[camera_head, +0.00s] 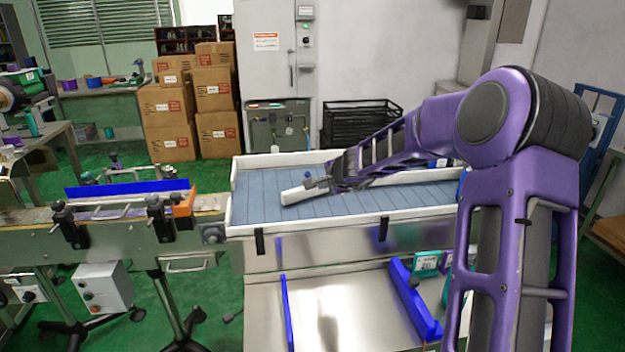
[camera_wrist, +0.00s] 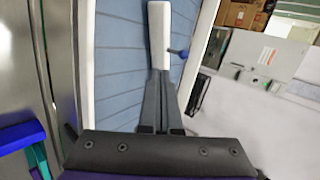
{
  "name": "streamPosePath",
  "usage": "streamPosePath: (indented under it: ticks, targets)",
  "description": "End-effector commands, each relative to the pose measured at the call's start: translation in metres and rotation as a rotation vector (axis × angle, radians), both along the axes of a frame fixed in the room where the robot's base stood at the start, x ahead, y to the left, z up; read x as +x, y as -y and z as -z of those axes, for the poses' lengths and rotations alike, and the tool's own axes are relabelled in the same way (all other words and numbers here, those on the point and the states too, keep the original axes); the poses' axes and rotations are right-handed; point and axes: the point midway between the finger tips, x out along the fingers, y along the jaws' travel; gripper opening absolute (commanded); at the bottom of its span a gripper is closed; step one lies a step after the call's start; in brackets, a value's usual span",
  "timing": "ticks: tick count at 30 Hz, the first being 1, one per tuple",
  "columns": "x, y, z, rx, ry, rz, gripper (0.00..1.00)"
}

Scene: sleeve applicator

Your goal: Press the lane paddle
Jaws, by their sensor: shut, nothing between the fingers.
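A long white bar (camera_head: 295,195), which looks like the lane paddle, lies slantwise across the blue-grey belt (camera_head: 262,205). My gripper (camera_head: 318,184) is shut and empty, low over the bar. In the wrist view its fingers (camera_wrist: 161,76) overlap the bar and hide part of it. I cannot tell whether they touch it.
White side rails (camera_head: 345,222) border the belt. A narrower conveyor with a blue guard (camera_head: 128,187) and an orange block (camera_head: 183,203) joins at the left. Below is a steel shelf with blue rails (camera_head: 415,300). The belt left of the bar is clear.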

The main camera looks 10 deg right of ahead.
Motion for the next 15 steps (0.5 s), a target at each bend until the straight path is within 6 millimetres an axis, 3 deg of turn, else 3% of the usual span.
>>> streamPosePath:
  ticks: [10,15]
  targets:
    - [0.049,-0.01,0.038,0.003,-0.002,0.0,0.0]
    - [0.068,-0.014,0.029,0.004,-0.003,0.001,0.0]
